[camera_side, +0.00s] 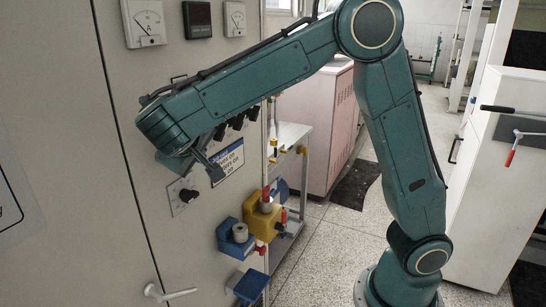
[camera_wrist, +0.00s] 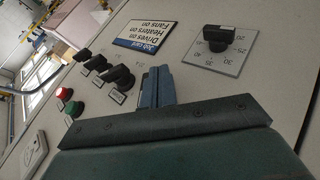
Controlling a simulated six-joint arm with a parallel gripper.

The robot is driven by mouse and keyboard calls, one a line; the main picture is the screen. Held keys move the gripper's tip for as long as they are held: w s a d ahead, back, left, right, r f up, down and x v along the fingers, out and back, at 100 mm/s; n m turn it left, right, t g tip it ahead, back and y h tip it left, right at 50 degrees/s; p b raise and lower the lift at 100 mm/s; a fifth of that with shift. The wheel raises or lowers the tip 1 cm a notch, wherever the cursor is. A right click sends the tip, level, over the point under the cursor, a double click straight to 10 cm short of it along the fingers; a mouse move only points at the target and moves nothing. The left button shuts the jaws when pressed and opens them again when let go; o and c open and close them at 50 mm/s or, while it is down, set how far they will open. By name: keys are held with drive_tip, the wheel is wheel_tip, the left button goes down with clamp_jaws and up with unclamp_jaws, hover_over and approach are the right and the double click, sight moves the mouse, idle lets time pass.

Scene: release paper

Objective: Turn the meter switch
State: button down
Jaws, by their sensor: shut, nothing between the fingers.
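My gripper (camera_side: 214,170) is shut and empty in front of the grey cabinet panel. In the wrist view its blue-grey fingers (camera_wrist: 157,87) lie together, just right of the nearest of three black rotary knobs (camera_wrist: 119,77). Whether they touch the panel or that knob I cannot tell. A separate black rotary knob (camera_wrist: 216,39) sits on a square plate with a number scale; it also shows in the side view (camera_side: 188,195), below and left of my gripper. Which knob is the meter switch, no readable label tells me.
A blue and white sign (camera_side: 228,161) is beside my gripper. Meters (camera_side: 146,22) sit higher on the panel. Red and green buttons (camera_wrist: 69,101) show in the wrist view. Blue and yellow boxes (camera_side: 262,217) and a white handle (camera_side: 170,293) stick out lower down.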

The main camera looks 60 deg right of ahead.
drive_tip(key=shift+r, duration=0.2)
drive_tip(key=shift+r, duration=0.9)
drive_tip(key=v, duration=0.7)
drive_tip(key=shift+a+f, duration=0.3)
drive_tip(key=shift+f, duration=0.05)
drive_tip(key=a+y, duration=0.1)
drive_tip(key=s+a+r, duration=0.1)
drive_tip(key=a, duration=0.1)
drive_tip(key=a+r+m+y, duration=0.1)
drive_tip(key=shift+s+a+r+y, duration=0.2)
drive_tip(key=shift+a+y, duration=0.05)
drive_tip(key=shift+y, duration=0.05)
